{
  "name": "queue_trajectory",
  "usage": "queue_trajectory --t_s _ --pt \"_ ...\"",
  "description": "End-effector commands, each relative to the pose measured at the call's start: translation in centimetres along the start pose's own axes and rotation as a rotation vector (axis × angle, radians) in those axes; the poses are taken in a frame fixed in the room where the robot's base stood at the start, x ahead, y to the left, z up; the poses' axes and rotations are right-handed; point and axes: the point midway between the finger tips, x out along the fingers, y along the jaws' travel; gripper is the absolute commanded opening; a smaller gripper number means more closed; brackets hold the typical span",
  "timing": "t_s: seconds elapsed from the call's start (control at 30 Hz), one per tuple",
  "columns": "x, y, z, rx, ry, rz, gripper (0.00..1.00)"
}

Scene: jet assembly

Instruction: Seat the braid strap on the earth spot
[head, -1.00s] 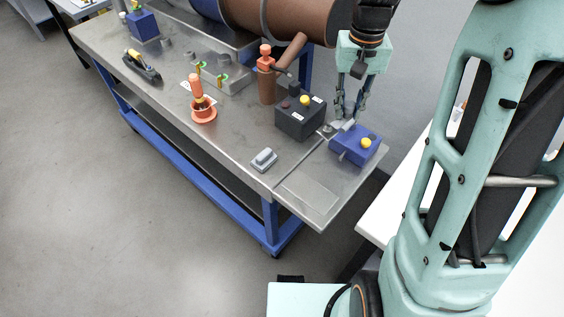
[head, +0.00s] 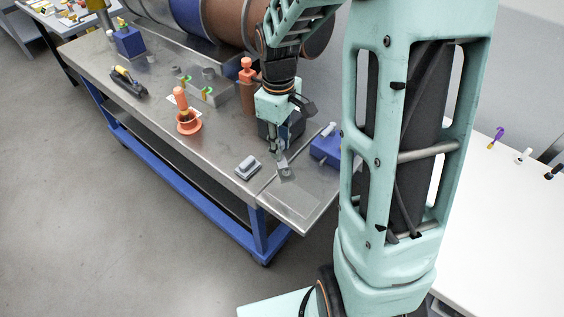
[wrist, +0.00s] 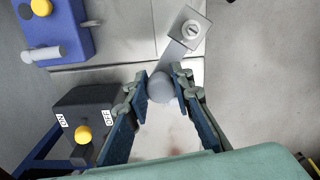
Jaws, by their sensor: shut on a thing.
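The braid strap (wrist: 178,52) is a short grey strip with a rounded grey end and a square lug (wrist: 188,29) at its far end. My gripper (wrist: 162,88) is shut on the rounded end in the wrist view. In the head view my gripper (head: 279,150) is over the right part of the bench, with the lug (head: 286,174) hanging toward the front right. I cannot tell whether the lug touches the bench. No earth spot is clearly marked; a pale rectangular area (head: 291,204) lies at the bench's near right corner.
A blue box (head: 325,147) stands right of my gripper. A dark box with a yellow button (wrist: 83,133) is close beside the fingers. A small grey block (head: 247,167) lies at the front edge. An orange cup (head: 189,126) and the grey steel bench (head: 215,152) are further left.

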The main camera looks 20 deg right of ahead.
Motion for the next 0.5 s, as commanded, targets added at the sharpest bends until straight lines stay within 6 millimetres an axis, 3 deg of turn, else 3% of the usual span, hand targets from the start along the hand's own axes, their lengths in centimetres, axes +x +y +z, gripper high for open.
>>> queue_trajectory --t_s 0.3,0.5 --pt "2.5 -2.1 1.8 -0.447 0.002 -0.003 0.0" --pt "3.2 -2.8 2.3 -0.589 0.005 -0.002 0.0"
